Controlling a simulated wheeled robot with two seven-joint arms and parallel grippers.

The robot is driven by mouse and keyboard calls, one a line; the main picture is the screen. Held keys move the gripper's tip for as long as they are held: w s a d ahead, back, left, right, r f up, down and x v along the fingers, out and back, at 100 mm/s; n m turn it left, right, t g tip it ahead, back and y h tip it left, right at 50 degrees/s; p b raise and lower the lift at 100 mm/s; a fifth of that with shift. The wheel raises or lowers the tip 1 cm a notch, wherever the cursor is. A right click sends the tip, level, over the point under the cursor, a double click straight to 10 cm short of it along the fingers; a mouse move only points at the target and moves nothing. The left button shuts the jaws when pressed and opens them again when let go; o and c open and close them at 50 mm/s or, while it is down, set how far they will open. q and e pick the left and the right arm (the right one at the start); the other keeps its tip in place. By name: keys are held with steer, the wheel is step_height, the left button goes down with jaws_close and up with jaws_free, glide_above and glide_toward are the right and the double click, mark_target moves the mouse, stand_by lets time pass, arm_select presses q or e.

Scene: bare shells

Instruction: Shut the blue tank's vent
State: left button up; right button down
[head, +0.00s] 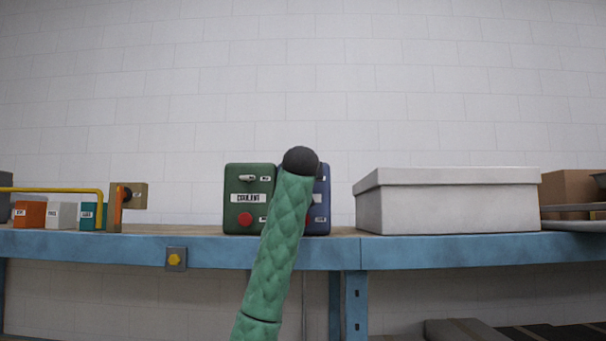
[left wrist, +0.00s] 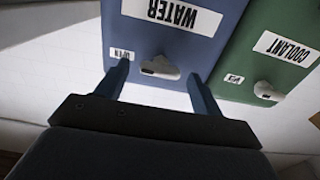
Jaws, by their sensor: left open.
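The blue tank (left wrist: 190,38), labelled WATER, stands upside down in the left wrist view. In the head view the blue tank (head: 322,205) is mostly hidden behind a green padded arm, and the left gripper is hidden. My right gripper is in neither view.
The green COOLANT tank (head: 249,213) stands beside the blue one, with its own lever (left wrist: 268,91). A grey lidded box (head: 450,205) stands to the right on the blue-edged bench (head: 440,253). A yellow rail (head: 60,190) and small blocks are at the left.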

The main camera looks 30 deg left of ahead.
arm_select(q)
steer(key=c, duration=1)
steer(key=shift+a+f+n+b, duration=0.15)
steer(key=shift+n+b, duration=2.7)
steer(key=shift+n, duration=1.6)
steer(key=shift+d+f+n+b, duration=0.1)
steer(key=shift+n+b, duration=2.75)
steer(key=shift+n, duration=1.6)
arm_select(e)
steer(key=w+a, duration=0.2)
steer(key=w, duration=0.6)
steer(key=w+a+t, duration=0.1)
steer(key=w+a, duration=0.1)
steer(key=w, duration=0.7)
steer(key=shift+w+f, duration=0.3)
arm_select(q)
steer(key=shift+a+f, duration=0.1)
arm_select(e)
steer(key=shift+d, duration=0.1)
